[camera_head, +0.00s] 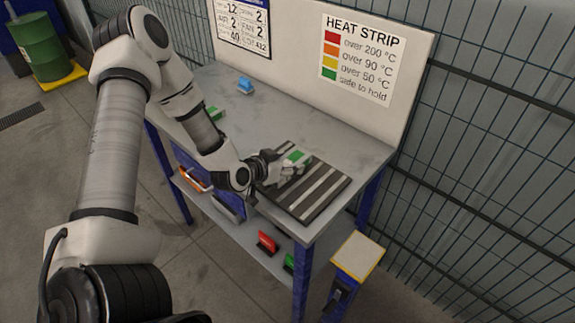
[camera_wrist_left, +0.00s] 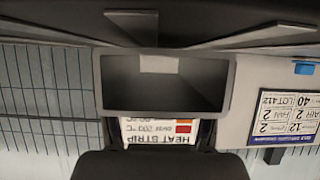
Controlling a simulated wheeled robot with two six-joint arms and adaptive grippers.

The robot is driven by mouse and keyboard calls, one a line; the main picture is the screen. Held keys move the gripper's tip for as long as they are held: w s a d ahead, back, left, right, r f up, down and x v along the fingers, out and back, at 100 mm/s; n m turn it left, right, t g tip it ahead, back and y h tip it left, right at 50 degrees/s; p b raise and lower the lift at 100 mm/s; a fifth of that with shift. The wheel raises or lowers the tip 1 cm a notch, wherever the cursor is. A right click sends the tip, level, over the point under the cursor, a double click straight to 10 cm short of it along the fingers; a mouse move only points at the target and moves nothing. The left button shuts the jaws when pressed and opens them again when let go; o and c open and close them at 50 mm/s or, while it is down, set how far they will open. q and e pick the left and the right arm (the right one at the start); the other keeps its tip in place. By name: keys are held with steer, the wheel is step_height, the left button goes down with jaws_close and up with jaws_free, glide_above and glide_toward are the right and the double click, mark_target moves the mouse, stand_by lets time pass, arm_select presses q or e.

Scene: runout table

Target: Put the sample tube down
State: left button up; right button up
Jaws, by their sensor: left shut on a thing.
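The sample tube (camera_wrist_left: 165,85) appears in the left wrist view as a grey, hollow, square-ended piece. In the head view it is small and partly hidden by my gripper; a green patch (camera_head: 299,157) shows at its top. My left gripper (camera_head: 282,166) is shut on it, at the upper left part of a dark slatted rack (camera_head: 318,203) with light stripes. I cannot tell whether the tube touches the slats or hangs just above them. My right gripper is not in view.
The grey table top (camera_head: 325,140) is mostly clear around the rack. A blue item (camera_head: 245,87) and a green item (camera_head: 212,114) stand towards the left. A back panel with a heat strip sign (camera_head: 362,58) rises behind. A pale-topped stand (camera_head: 358,254) is at the front right.

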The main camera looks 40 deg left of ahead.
arm_select(q)
steer(key=shift+w+f, duration=0.15)
steer(key=shift+f, duration=0.15)
steer(key=o, duration=1.1)
steer(key=shift+o, duration=1)
